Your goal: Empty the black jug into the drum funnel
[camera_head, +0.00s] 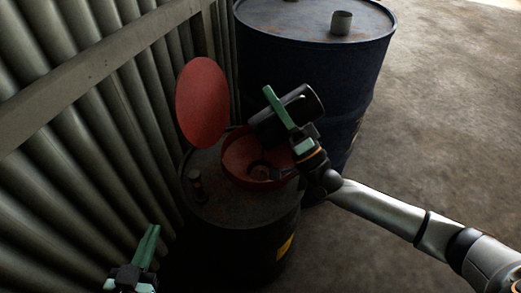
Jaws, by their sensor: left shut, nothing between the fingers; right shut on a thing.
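The black jug (301,103) is held tilted over the red drum funnel (238,151). The funnel sits on top of a dark drum (237,207), and its round red lid (202,102) stands open on the left. My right gripper (283,115) is shut on the jug, with its arm coming in from the right. The jug's mouth is hard to make out, and no stream of liquid is visible. My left gripper (146,246) is shut and empty at the lower left, apart from the drum.
A larger blue drum (308,58) stands behind, with a small grey cup (341,22) on its top. A corrugated metal wall (95,150) with a rail runs close along the left. The concrete floor (440,110) at the right is clear.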

